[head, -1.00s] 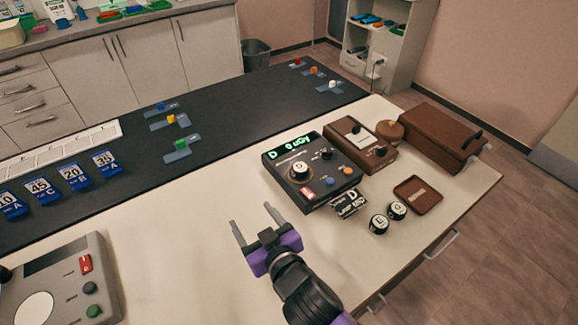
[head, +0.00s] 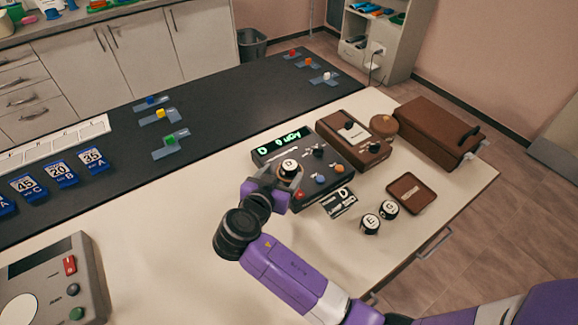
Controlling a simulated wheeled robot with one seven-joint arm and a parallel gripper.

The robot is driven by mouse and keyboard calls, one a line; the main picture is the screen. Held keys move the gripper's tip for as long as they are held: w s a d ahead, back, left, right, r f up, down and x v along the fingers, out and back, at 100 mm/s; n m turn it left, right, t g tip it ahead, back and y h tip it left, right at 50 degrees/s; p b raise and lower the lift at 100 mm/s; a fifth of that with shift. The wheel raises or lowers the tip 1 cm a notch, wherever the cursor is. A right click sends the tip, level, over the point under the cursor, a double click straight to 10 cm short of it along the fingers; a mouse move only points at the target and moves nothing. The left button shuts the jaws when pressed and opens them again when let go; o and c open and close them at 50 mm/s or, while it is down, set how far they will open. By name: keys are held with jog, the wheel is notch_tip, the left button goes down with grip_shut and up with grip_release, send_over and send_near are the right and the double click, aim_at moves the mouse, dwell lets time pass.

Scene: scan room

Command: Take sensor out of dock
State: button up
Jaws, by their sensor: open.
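The sensor is a round black puck with a white top marked D (head: 289,167). It sits in the dock, a dark grey box (head: 330,158) with a green lit display, knobs and coloured buttons. My gripper (head: 277,178) reaches over the left part of the dock, right by the sensor. Its jaws are open; the fingertips are partly hidden, and I cannot tell whether they touch the sensor. Two similar round sensors, marked E (head: 370,223) and G (head: 389,208), stand on the white table in front of the dock.
A label card (head: 339,203) and a brown tray (head: 408,194) lie near the loose sensors. A brown device (head: 353,141) and a brown case (head: 437,131) stand behind and right. A grey device (head: 52,285) is at front left. The white tabletop between is clear.

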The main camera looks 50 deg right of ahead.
aim_at(288, 167)
jog(key=p+x, duration=0.1)
jog(key=x, duration=0.2)
jog(key=shift+d, duration=0.4)
jog(key=shift+w+d+f, duration=0.25)
jog(key=shift+d+f, duration=0.15)
jog(key=shift+d, duration=0.1)
jog(key=shift+c, duration=0.4)
grip_shut()
